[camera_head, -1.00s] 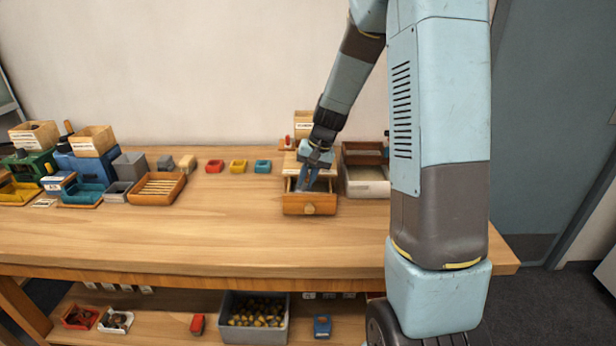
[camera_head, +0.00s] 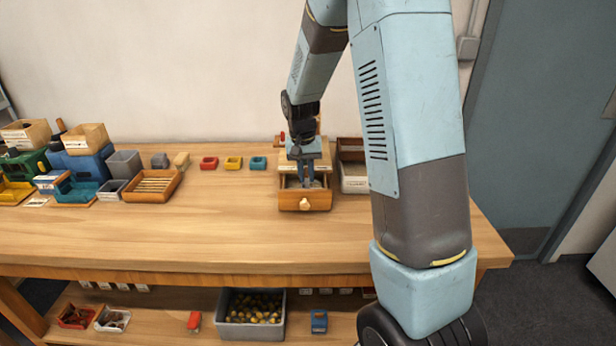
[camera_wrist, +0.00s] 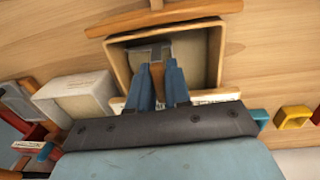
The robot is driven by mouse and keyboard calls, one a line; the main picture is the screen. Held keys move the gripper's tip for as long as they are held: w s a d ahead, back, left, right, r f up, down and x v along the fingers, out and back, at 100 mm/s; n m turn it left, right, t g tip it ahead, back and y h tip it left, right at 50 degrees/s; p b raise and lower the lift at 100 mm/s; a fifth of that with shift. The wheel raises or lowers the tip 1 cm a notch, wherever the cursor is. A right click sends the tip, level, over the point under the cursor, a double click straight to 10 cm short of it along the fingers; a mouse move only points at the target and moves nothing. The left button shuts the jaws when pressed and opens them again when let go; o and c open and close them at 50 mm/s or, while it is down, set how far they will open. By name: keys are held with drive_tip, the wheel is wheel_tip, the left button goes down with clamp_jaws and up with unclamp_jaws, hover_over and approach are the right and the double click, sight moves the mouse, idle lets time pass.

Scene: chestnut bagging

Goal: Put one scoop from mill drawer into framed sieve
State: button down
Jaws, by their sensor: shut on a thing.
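The mill drawer (camera_head: 289,202) is a small wooden drawer, pulled open towards the front of the bench. In the wrist view its pale rim (camera_wrist: 215,62) frames a greyish inside. My gripper (camera_head: 306,184) points down into the drawer. In the wrist view my blue fingers (camera_wrist: 158,78) are shut on the brown handle of a scoop, whose grey metal head (camera_wrist: 150,52) is inside the drawer. I cannot tell whether the scoop holds anything. A pale bin with a brown-framed tray (camera_head: 352,170) stands right of the mill, partly behind my arm; I cannot tell whether it is the framed sieve.
A slatted wooden tray (camera_head: 153,187) stands to the left, beside grey boxes and blue and green machines. Small red, yellow and teal pieces (camera_head: 233,163) sit along the back. The front bench top (camera_head: 200,235) is clear. A grey crate (camera_head: 250,314) is on the shelf below.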

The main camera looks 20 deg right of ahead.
drive_tip(key=shift+w+a+r, duration=0.1)
drive_tip(key=shift+a+r, duration=0.05)
drive_tip(key=shift+r, duration=1.6)
drive_tip(key=shift+a+r, duration=0.15)
drive_tip(key=shift+r, duration=1.6)
